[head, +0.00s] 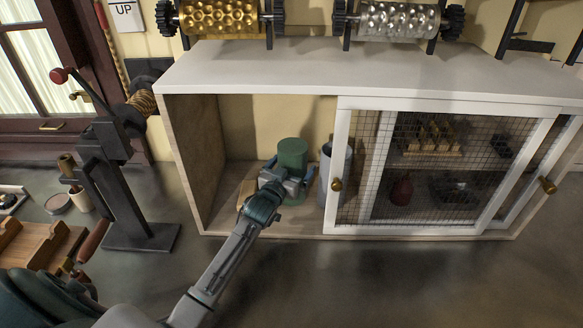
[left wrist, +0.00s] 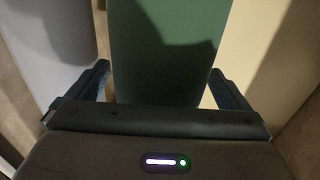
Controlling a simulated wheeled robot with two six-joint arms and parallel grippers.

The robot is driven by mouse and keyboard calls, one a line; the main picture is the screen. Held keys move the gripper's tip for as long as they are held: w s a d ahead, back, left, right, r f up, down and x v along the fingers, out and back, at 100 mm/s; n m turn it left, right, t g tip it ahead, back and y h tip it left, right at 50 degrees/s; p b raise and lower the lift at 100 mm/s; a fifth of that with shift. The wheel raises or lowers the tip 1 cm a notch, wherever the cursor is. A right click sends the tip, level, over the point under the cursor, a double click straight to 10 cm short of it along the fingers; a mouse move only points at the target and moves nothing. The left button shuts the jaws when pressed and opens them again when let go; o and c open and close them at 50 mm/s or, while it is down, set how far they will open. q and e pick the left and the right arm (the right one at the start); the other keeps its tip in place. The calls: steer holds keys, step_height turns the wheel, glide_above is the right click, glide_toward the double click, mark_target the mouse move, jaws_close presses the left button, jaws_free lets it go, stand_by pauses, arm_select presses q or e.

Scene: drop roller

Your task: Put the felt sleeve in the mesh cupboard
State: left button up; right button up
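The felt sleeve, apparently the dark green upright cylinder (head: 292,153), stands inside the open left part of the mesh cupboard (head: 190,150). My left gripper (head: 286,182) reaches in from the front at the sleeve's lower half. In the left wrist view the sleeve (left wrist: 165,50) fills the space between the fingers (left wrist: 160,85), one on each side. A small bright gap shows beside the right-hand finger; contact at the tips cannot be made out. The sleeve's lower front is partly hidden by the gripper. My right gripper is not in view.
A grey cylinder (head: 337,172) stands right of the sleeve, beside the white mesh door frame (head: 345,150). A tan block (head: 246,194) is left of it. A black lever press (head: 110,165) stands left of the cupboard.

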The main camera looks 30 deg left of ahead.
arm_select(q)
steer(key=shift+s+f+b, duration=0.2)
steer(key=shift+s+b, duration=0.15)
steer(key=shift+s, duration=0.25)
steer(key=s+b, duration=0.3)
steer(key=s, duration=0.6)
steer(key=shift+s+d+r, duration=0.2)
steer(key=shift+s+d, duration=0.1)
